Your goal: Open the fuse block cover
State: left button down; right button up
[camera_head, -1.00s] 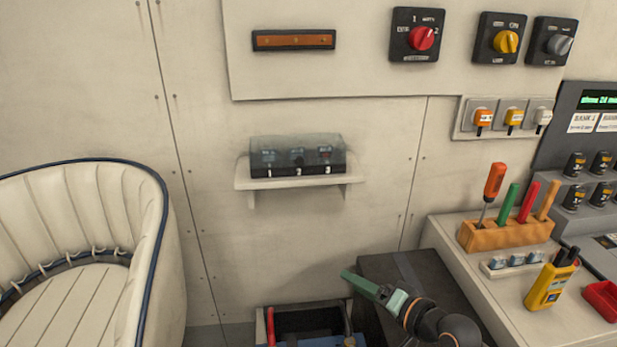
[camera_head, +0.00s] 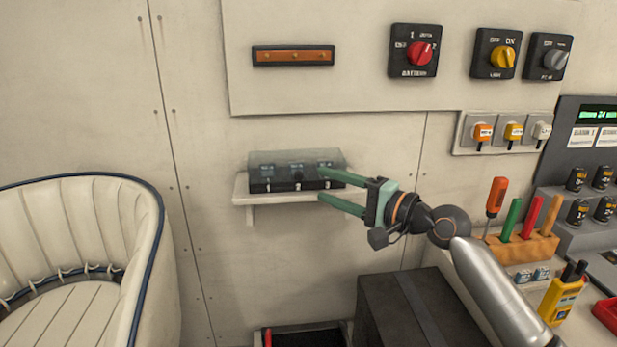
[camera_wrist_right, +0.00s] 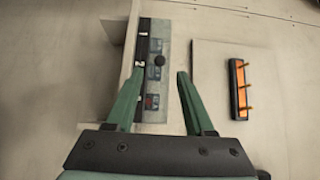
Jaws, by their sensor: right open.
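The fuse block (camera_head: 275,186) sits on a small white wall shelf (camera_head: 242,188), with its clear smoky cover (camera_head: 285,158) down over it. In the right wrist view the fuse block (camera_wrist_right: 152,100) appears turned on its side, with numbered labels and a dark round knob (camera_wrist_right: 159,60) at the middle of its front. My right gripper (camera_head: 322,185) is open and empty at the right front of the block, one finger above the other. In the right wrist view its fingers (camera_wrist_right: 160,74) straddle the block's front; contact cannot be told. My left gripper is out of view.
A bus bar (camera_head: 293,55) and rotary switches (camera_head: 413,53) are on the wall above. A tool rack (camera_head: 520,250) stands on the right bench, a dark box (camera_head: 390,310) sits below, and a cream seat (camera_head: 80,240) is at left. The wall left of the shelf is clear.

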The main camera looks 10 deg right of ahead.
aim_at(302, 177)
jog(key=shift+x, duration=2.75)
grip_shut()
